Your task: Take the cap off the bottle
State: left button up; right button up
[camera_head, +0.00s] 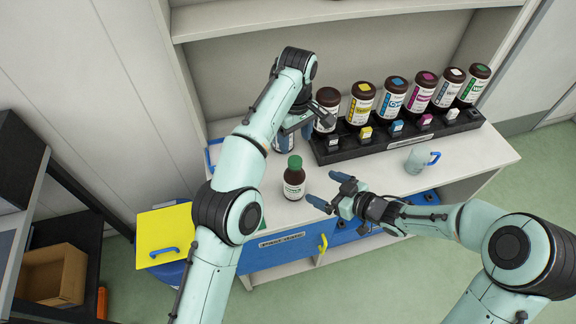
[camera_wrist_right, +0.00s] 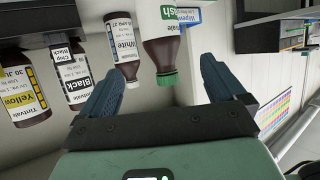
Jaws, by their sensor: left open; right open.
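A brown bottle (camera_head: 293,187) with a green cap (camera_head: 294,162) stands upright on the white counter, left of the right gripper. The cap is on the bottle. In the right wrist view the bottle (camera_wrist_right: 163,48) hangs upside down in the picture, its green cap (camera_wrist_right: 167,79) showing between the spread fingers. My right gripper (camera_head: 329,190) is open and empty, its blue fingers pointing toward the bottle without visible contact. My left gripper (camera_head: 297,127) is open, higher up behind the bottle; its fingers are partly hidden by its own arm.
A black rack (camera_head: 388,146) with several ink bottles stands behind. A clear mug (camera_head: 416,160) with a blue handle sits at right. A yellow panel (camera_head: 164,236) is at lower left.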

aim_at(293, 174)
pick_arm(q)
jog(key=shift+d+r, duration=0.1)
jog(key=shift+r, duration=0.1)
jog(key=shift+s, duration=0.3)
pick_arm(e)
jog(key=x, duration=1.3)
jog(key=shift+r, duration=0.1)
